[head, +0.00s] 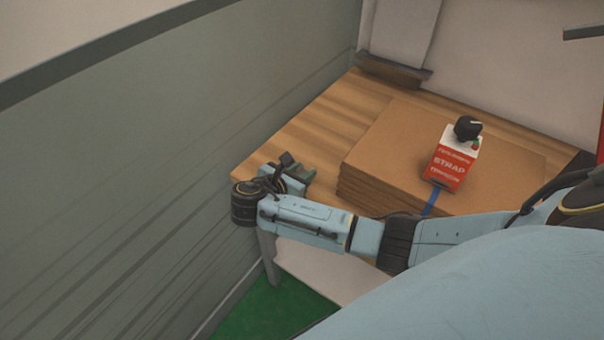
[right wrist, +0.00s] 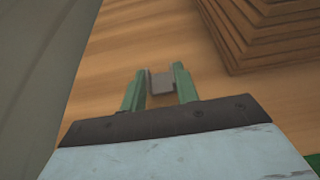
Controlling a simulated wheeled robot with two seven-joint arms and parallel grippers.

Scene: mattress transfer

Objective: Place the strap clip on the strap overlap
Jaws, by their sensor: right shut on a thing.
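My right gripper (head: 303,173) is over the left corner of the wooden table, beside the grey wall panel. In the right wrist view its two green fingers (right wrist: 158,85) are shut on a small grey piece, the strap clip (right wrist: 162,82). The clip cannot be made out in the head view. My left gripper is not in view.
A stack of brown cardboard sheets (head: 385,160) lies on the wooden table (head: 325,115) right of the gripper; its edges also show in the right wrist view (right wrist: 265,40). The grey panel (head: 190,130) stands close on the left. Bare wood lies left of the stack.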

